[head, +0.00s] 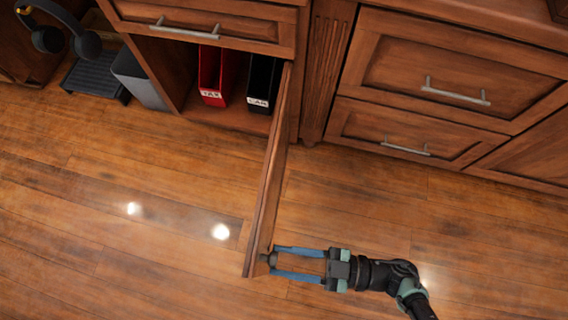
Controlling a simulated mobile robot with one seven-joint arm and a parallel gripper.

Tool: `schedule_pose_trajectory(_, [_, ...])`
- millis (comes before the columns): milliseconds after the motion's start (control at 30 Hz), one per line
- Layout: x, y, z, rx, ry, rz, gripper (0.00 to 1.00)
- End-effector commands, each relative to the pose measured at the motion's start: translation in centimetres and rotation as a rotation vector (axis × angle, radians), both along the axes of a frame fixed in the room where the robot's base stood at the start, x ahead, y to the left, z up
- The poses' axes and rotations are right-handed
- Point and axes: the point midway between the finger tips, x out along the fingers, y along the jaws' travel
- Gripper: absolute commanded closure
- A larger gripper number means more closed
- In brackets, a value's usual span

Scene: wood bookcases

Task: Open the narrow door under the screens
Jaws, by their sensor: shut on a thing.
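The narrow wooden door (269,185) stands swung wide open, jutting out from the cabinet over the floor and seen nearly edge-on. My gripper (272,263) is at the door's outer end, on its right side. Its two blue fingers are closed around a small dark knob (264,258) there. Inside the opened compartment stand a red binder (211,78) and a black binder (260,85), both with white labels. The screens are not in view.
A drawer (205,22) with a bar handle sits above the open compartment. More drawers (445,75) with bar handles are at the right. Headphones (62,35), a grey bin (138,78) and a dark footrest (95,76) are at upper left. The wooden floor (110,240) is clear.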

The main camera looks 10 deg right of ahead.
Motion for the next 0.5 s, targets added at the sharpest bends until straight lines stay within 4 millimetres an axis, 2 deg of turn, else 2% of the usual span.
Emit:
schedule_pose_trajectory(67, [-0.02, -0.07, -0.19, -0.006, 0.004, -0.002, 1.0])
schedule_pose_trajectory(100, [-0.02, -0.07, -0.19, -0.006, 0.004, -0.003, 0.53])
schedule_pose_trajectory(233, [-0.02, -0.05, -0.15, -0.004, 0.003, -0.002, 0.29])
schedule_pose_trajectory(500, [-0.01, -0.02, -0.07, -0.002, 0.002, -0.002, 0.29])
